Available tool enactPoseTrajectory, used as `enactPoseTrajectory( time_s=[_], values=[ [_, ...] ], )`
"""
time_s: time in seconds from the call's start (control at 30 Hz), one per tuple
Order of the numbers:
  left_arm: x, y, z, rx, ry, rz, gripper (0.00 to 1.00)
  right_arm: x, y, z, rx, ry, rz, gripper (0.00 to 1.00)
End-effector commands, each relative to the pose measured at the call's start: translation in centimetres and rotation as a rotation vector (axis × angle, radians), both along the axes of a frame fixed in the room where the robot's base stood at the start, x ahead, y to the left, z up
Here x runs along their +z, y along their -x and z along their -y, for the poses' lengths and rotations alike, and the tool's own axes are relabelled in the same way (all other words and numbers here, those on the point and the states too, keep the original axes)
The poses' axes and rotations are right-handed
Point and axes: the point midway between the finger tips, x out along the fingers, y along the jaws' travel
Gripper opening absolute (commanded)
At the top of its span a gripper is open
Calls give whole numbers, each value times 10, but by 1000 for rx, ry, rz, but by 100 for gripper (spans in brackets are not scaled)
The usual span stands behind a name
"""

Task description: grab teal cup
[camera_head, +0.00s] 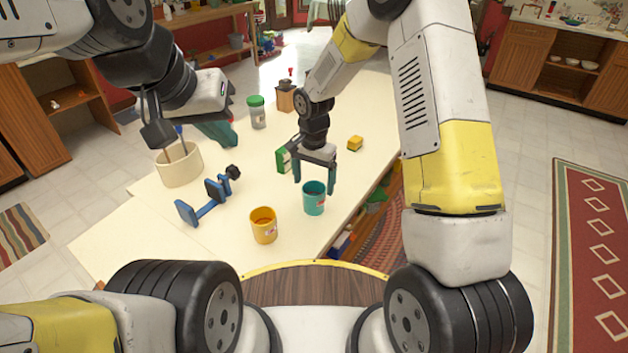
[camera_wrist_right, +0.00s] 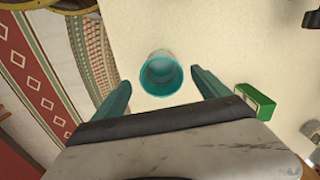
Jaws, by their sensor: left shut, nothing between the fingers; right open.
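The teal cup (camera_head: 313,204) stands upright on the white table. In the right wrist view the cup (camera_wrist_right: 161,88) lies ahead of and between the two open teal fingers, with its opening visible. My right gripper (camera_head: 314,186) is open, pointing down just behind and above the cup; it also shows in the right wrist view (camera_wrist_right: 160,80). Gaps show between the cup and both fingers there. My left gripper (camera_head: 222,134) is at the far left of the table, beside the crock, with its teal fingers together and nothing held.
A yellow cup (camera_head: 264,227) stands left of the teal cup. A green box (camera_head: 283,160) is near the right gripper, and a yellow block (camera_head: 355,143) lies behind.

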Motion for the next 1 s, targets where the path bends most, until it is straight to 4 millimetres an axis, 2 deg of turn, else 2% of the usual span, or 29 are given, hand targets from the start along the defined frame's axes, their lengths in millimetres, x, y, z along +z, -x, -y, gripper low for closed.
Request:
enactPoseTrajectory(
  time_s=[0.1, 0.27, 0.57, 0.9, 0.93, 1.0],
  values=[
    [0, 0, 0, 0, 0, 0, 0, -19, -3, 1, 0, 0, -4, 86],
    [0, 0, 0, 0, 0, 0, 0, -40, -5, 1, 0, 0, -1, 86],
    [0, 0, 0, 0, 0, 0, 0, -44, -5, 1, 0, -1, 0, 86],
    [0, 0, 0, 0, 0, 0, 0, -44, -5, 1, 0, -1, 0, 21],
    [0, 0, 0, 0, 0, 0, 0, -44, -5, 1, 0, -1, 0, 16],
    [0, 0, 0, 0, 0, 0, 0, -44, -5, 1, 0, -1, 0, 16]
  ],
)
